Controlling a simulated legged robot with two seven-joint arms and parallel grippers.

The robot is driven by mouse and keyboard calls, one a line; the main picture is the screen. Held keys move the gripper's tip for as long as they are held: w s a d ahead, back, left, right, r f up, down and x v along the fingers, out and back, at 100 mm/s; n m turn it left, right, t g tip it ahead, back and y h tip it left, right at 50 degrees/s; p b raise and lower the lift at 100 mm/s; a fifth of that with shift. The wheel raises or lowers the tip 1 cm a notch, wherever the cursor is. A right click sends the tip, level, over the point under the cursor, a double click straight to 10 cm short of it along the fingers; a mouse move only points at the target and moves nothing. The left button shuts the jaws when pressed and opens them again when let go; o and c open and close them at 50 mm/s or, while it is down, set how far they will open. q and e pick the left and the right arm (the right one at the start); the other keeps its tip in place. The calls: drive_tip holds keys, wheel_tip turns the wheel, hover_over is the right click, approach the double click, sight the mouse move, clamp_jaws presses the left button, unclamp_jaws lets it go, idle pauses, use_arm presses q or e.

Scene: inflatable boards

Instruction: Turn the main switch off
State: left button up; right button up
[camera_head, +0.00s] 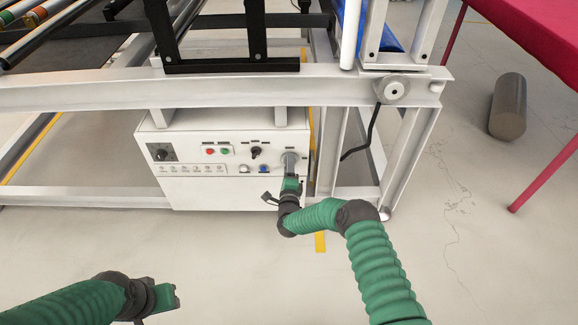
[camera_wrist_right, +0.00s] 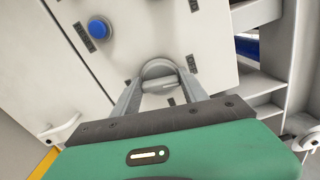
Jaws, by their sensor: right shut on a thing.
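A white control box (camera_head: 240,193) stands under the grey frame. Its front carries a grey rotary switch (camera_head: 289,157) at the right end, which also shows in the right wrist view (camera_wrist_right: 158,69). My right gripper (camera_head: 291,172) is at this switch. In the wrist view its two fingers (camera_wrist_right: 160,88) lie on either side of the grey knob and are shut on it.
The panel also has a black knob (camera_head: 256,152), a red button (camera_head: 210,152), a green button (camera_head: 225,151) and a blue button (camera_wrist_right: 98,28). A frame leg (camera_head: 328,150) stands close right of the box. A dark cylinder (camera_head: 508,106) lies on the floor at right.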

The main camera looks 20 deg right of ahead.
drive_tip(key=shift+s+a+f+n, duration=0.1)
drive_tip(key=shift+a+f+n, duration=0.15)
drive_tip(key=shift+n, duration=0.75)
drive_tip(key=shift+f, duration=0.1)
drive_tip(key=o, duration=1.4)
drive_tip(key=shift+d, duration=0.1)
drive_tip(key=p+v, duration=0.7)
drive_tip(key=v, duration=0.9)
drive_tip(key=shift+s, duration=0.35)
